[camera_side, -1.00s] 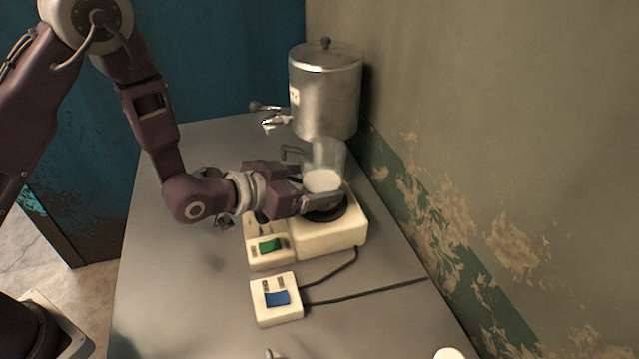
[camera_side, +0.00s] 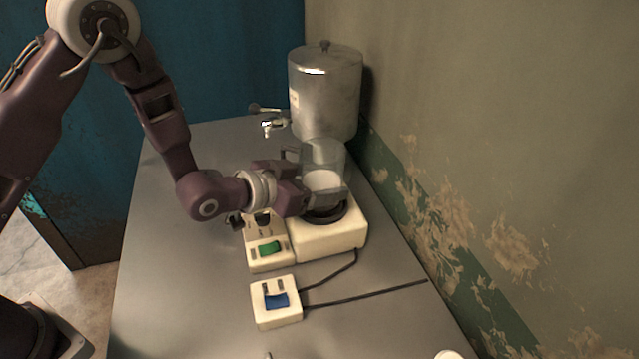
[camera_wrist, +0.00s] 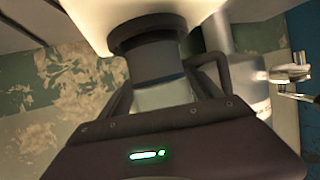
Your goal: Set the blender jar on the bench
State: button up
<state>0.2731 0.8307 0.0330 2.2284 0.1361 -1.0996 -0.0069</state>
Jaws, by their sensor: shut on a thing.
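The blender jar (camera_side: 323,156) is clear, with white milk in its lower part. It is upright over the black round seat (camera_side: 327,216) of the cream blender base (camera_side: 335,238). My gripper (camera_side: 318,186) is shut on the jar from the left, and its fingers hide part of the jar's lower side. In the wrist view, part of the clear jar (camera_wrist: 163,95) shows between my fingers, close to a black collar (camera_wrist: 150,35) by the cream base (camera_wrist: 95,12). I cannot tell if the jar touches the seat.
A steel urn (camera_side: 325,95) with a tap stands behind the jar. A green-switch box (camera_side: 268,249) adjoins the base's left side, and a blue-switch box (camera_side: 276,303) with cables lies in front. The wall is close on the right. The grey bench (camera_side: 185,280) is clear at left.

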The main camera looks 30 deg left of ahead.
aim_at(320, 138)
notch_tip(320, 138, up, 10)
jog(key=shift+f, duration=0.15)
jog(key=a+f, duration=0.4)
jog(key=a, duration=0.9)
jog(key=s+a+f+m+h, duration=0.1)
jog(key=s+a+f, duration=0.1)
jog(key=s+a, duration=0.35)
jog(key=s+a+f, duration=0.1)
jog(key=s+a, duration=0.2)
jog(key=a, duration=0.5)
notch_tip(320, 138, down, 10)
jog(key=shift+d+f, duration=0.15)
jog(key=o, duration=1.8)
jog(key=shift+f, duration=0.15)
